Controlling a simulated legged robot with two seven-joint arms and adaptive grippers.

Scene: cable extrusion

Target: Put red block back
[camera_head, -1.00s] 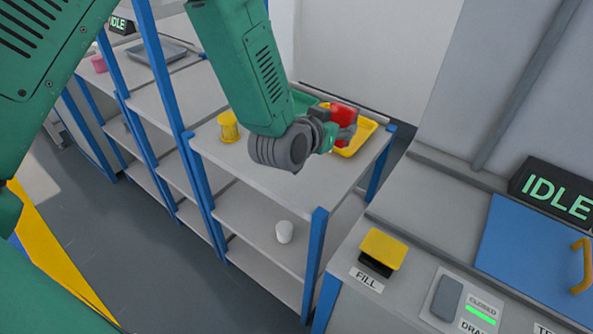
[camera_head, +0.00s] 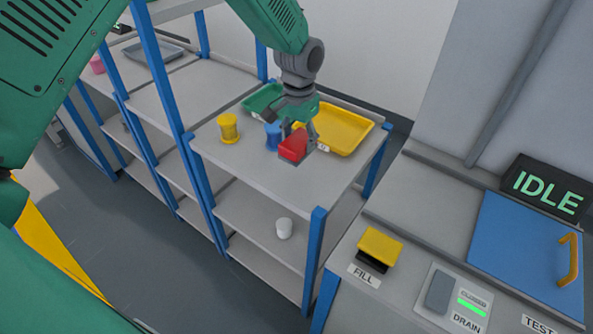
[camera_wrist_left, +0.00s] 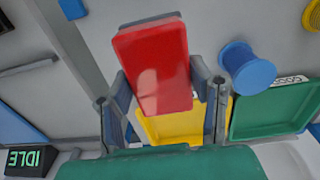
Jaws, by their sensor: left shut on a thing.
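The red block (camera_head: 293,146) is between the fingers of my left gripper (camera_head: 300,138), just over the shelf top in front of the yellow tray (camera_head: 345,132). In the left wrist view the block (camera_wrist_left: 155,62) fills the space between both fingers of the gripper (camera_wrist_left: 165,85), and the gripper is shut on it. I cannot tell whether the block touches the shelf top. The yellow tray also shows behind the block in the left wrist view (camera_wrist_left: 178,128). My right gripper is not in view.
A green tray (camera_head: 262,98), a blue spool (camera_head: 272,136) and a yellow spool (camera_head: 229,128) are on the same shelf top (camera_head: 255,160). The machine with the IDLE display (camera_head: 548,188) is at right.

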